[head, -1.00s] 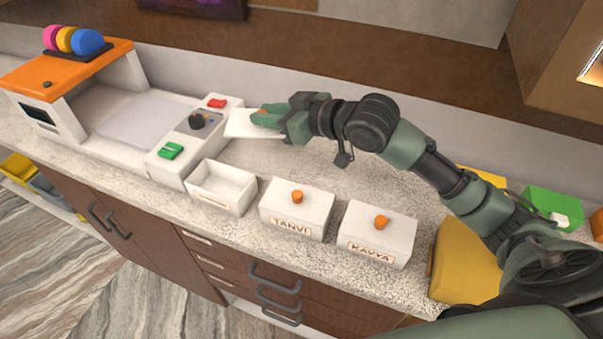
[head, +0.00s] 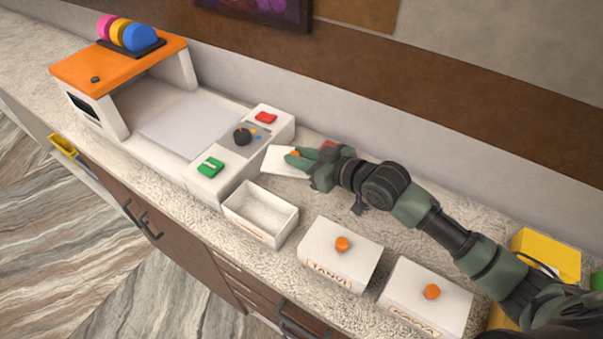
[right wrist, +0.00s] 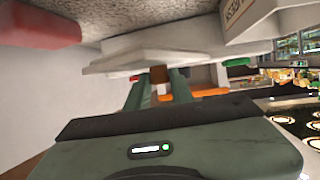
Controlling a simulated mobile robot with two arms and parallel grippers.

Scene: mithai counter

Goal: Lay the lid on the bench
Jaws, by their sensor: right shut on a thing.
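The white lid (head: 279,166) is a flat slab with an orange knob. My right gripper (head: 296,156) is shut on the knob and holds the lid roughly level, over the bench (head: 345,203) behind the open box. The lid also shows in the right wrist view (right wrist: 130,58), with its knob between the two green fingers and the speckled bench close by. I cannot tell whether the lid touches the bench. The open white box (head: 262,213) stands empty and without a lid. My left gripper is out of view.
Two lidded boxes with orange knobs, a labelled one (head: 340,255) and another (head: 427,297), stand right of the open box. The white machine (head: 205,185) with an orange top stands left of the lid. A red object (right wrist: 38,25) lies near the gripper. A yellow container (head: 548,252) is far right.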

